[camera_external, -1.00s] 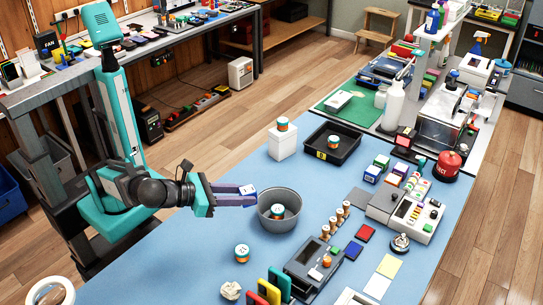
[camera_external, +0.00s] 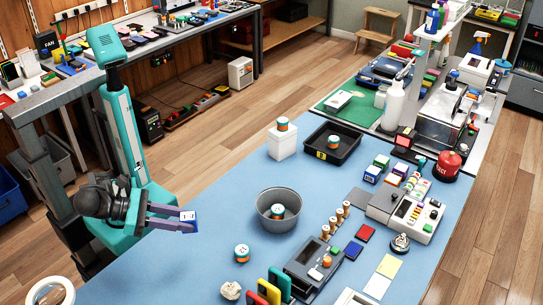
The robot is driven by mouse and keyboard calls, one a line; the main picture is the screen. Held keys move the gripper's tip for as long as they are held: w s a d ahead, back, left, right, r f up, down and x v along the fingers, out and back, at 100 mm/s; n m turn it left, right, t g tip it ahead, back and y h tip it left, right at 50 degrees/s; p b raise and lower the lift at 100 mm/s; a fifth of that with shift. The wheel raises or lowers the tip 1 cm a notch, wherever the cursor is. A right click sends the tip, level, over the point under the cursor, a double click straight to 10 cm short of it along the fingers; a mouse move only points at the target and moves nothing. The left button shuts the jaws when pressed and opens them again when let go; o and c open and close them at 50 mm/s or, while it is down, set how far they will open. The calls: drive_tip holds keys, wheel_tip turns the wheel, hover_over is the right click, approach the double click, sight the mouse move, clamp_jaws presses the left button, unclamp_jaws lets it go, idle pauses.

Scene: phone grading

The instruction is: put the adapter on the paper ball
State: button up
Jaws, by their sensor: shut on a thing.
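My gripper (camera_external: 187,222) is shut on a small blue-and-white block (camera_external: 190,216), apparently the adapter. It is held at the left side of the blue table, left of the grey bowl. The paper ball (camera_external: 231,290), a crumpled off-white lump, lies near the front edge of the table, below and to the right of my gripper. Nothing is seen on top of the ball. The held block and the ball are well apart.
The grey bowl (camera_external: 264,222) holds a similar jar (camera_external: 277,212). Coloured upright cases (camera_external: 280,283) stand right of the ball. The table (camera_external: 190,275) left of the ball is clear.

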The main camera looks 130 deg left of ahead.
drive_tip(key=shift+s+d+f, duration=0.1)
drive_tip(key=shift+f, duration=1.2)
drive_tip(key=shift+d+f, duration=0.1)
drive_tip(key=shift+f, duration=1.15)
drive_tip(key=w+p, duration=0.1)
drive_tip(key=p, duration=0.2)
drive_tip(key=shift+w+d+r, duration=0.1)
drive_tip(key=shift+w+r, duration=0.1)
drive_tip(key=shift+w, duration=0.2)
drive_tip(key=w+p, duration=0.5)
drive_tip(key=w, duration=0.1)
drive_tip(key=shift+w+d+f, duration=0.25)
drive_tip(key=shift+d+f, duration=0.15)
drive_tip(key=shift+d, duration=0.05)
drive_tip(key=shift+w+r+p, duration=0.1)
drive_tip(key=shift+w+p, duration=0.15)
drive_tip(key=shift+p, duration=0.85)
drive_tip(key=w+p, duration=0.1)
drive_tip(key=p, duration=0.5)
drive_tip(key=shift+w+d, duration=0.1)
drive_tip(key=shift+d, duration=0.05)
